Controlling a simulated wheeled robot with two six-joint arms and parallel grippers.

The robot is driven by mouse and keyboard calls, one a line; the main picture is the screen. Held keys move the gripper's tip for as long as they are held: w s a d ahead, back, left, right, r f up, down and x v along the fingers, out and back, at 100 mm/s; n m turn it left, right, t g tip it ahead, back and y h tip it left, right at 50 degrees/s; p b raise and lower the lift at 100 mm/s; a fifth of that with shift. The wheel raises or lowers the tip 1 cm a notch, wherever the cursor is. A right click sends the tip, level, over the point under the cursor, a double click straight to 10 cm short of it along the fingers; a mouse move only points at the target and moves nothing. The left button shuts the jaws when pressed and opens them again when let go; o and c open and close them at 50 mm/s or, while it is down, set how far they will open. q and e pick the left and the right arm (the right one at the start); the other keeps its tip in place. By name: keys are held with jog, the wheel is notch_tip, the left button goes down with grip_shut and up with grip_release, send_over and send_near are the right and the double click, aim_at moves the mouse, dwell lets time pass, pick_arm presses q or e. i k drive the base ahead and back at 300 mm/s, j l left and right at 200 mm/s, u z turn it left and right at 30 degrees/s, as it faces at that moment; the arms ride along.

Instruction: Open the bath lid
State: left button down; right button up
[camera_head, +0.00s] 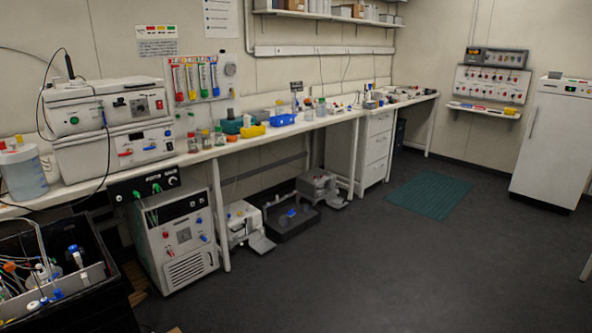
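No lid that I can surely name as the bath lid shows. Two stacked white machines stand on the bench at the left: the upper unit (90,113) has a green knob and a small dark display, and the lower unit (90,155) has red and blue handles. Both look closed. A black open-topped tub (88,306) at the lower left holds bottles, tubes and coloured caps, and is cut off by the picture edge. I cannot tell which of these is the bath. Neither gripper is in view.
The long white bench (260,138) runs along the wall, with bottles and blue and yellow trays on it. A white floor cabinet (182,238) and small machines stand below. A white fridge-like cabinet (552,150) is at the right. The dark floor (400,265) in the middle is clear.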

aim_at(125, 84)
jog(key=i+l, duration=0.15)
jog(key=i, duration=0.85)
jog(key=i+l+z, duration=0.15)
jog(key=i, duration=0.8)
